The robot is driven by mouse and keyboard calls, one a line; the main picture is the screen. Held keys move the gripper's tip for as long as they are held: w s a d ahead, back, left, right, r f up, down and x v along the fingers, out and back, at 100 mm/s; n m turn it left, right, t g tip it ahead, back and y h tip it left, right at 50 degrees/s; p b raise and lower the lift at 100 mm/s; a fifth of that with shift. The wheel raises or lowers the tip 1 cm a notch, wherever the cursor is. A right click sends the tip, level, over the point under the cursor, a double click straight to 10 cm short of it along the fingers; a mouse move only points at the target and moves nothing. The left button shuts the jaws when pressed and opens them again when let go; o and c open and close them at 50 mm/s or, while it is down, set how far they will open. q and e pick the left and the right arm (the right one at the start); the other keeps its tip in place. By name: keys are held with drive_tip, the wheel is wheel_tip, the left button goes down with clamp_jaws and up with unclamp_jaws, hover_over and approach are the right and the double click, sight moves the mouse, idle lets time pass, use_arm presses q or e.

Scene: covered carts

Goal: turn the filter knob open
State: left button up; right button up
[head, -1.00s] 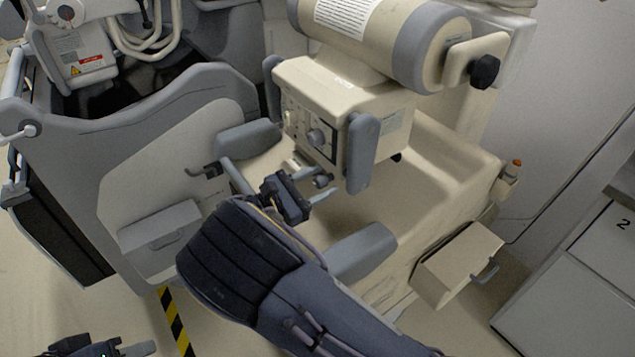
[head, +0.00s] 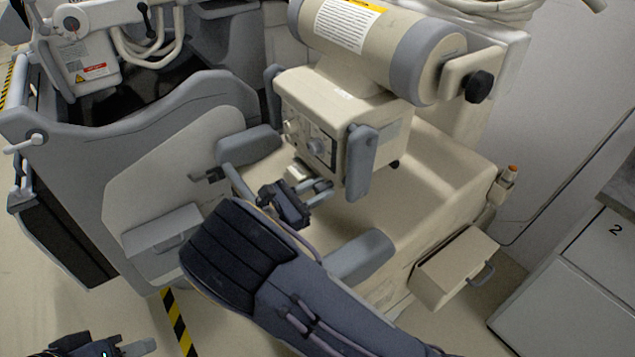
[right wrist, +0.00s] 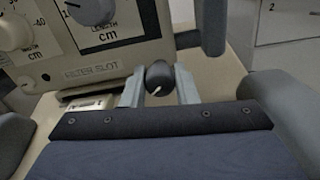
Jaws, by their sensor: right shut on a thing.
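The filter knob (right wrist: 160,77) is a small dark round knob with a white pointer mark slanting toward the lower left. My right gripper (right wrist: 159,90) is shut on the knob, one grey finger on each side. In the head view the right gripper (head: 325,188) reaches in under the machine head, and its fingers mostly hide the knob. My left gripper (head: 125,350) shows only in part at the bottom left, away from the machine; its opening is unclear.
Larger dials (right wrist: 92,10) sit just above the filter slot. A grey handle (head: 361,162) hangs close to the right of my right gripper. Grey padded arms (head: 250,144) flank the cart's beige tray (head: 430,170). An open drawer (head: 455,265) juts out at right.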

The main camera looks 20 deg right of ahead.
drive_tip(key=n+p, duration=0.5)
drive_tip(key=p, duration=0.2)
drive_tip(key=shift+r+n, duration=0.15)
drive_tip(key=shift+n, duration=0.15)
drive_tip(key=n+p, duration=0.2)
drive_tip(key=shift+n, duration=0.3)
drive_tip(key=n+p, duration=0.1)
drive_tip(key=n, duration=0.2)
drive_tip(key=shift+f+p, duration=0.2)
drive_tip(key=shift+p, duration=0.2)
drive_tip(key=shift+n+p, duration=0.45)
drive_tip(key=shift+n, duration=1.05)
drive_tip(key=shift+f, duration=0.15)
drive_tip(key=o, duration=1)
drive_tip(key=shift+a, duration=0.15)
